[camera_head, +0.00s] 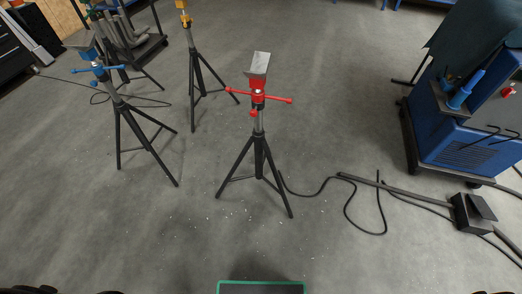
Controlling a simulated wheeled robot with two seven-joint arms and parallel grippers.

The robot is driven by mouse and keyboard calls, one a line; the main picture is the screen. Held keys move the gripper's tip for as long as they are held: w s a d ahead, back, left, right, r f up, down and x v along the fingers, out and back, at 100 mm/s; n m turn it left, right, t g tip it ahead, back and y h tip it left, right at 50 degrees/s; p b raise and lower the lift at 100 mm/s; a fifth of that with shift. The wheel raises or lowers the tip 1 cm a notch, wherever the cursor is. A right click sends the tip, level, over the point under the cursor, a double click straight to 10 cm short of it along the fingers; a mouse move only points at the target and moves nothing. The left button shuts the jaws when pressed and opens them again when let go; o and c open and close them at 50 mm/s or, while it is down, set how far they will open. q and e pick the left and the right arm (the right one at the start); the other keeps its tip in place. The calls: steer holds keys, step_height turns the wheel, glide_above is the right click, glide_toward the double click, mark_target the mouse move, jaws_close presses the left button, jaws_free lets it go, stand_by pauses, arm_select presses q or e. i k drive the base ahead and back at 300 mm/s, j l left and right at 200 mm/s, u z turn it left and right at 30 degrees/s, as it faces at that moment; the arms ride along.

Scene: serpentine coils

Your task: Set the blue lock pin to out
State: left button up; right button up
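A stand with blue fittings (124,110) is at the left, on a black tripod. A blue cross handle (82,70) runs through its collar, under a tilted grey head plate. A small blue knob (94,83) sticks out just below the handle; it looks like the blue lock pin, but it is too small to tell whether it is in or out. Neither of my grippers can be made out. Only dark shapes, perhaps parts of my arms, show at the bottom edge, well apart from the blue stand.
A red-handled stand (258,96) is at the centre and a yellow one (186,18) behind it. A blue machine (460,140) is at the right. Black cables (365,231) and a foot pedal (474,213) lie on the floor. The front floor is mostly clear.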

mark_target(94, 83)
steer(key=u, duration=1.25)
